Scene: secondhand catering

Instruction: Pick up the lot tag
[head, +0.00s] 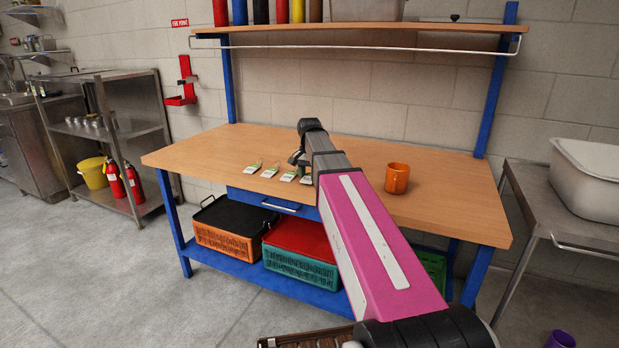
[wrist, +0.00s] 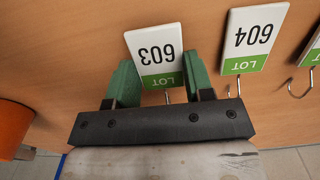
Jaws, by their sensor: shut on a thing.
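The lot tag 603 (wrist: 155,50) is a white card with a green LOT band and a metal hook. My gripper (wrist: 158,68) has its green fingers on both side edges of this tag and is shut on it. I cannot tell whether the tag is clear of the tabletop. A second lot tag, 604 (wrist: 252,38), lies beside it, and part of another shows at the right edge of the wrist view. In the head view the row of tags (head: 270,170) lies near the table's front edge, and my gripper (head: 299,160) is at its right end, partly hidden by my arm.
An orange mug (head: 397,178) stands on the wooden table (head: 440,200) right of my arm; it also shows in the wrist view (wrist: 14,128). A shelf (head: 400,30) spans above the table. Crates (head: 228,243) sit underneath. The tabletop's right part is clear.

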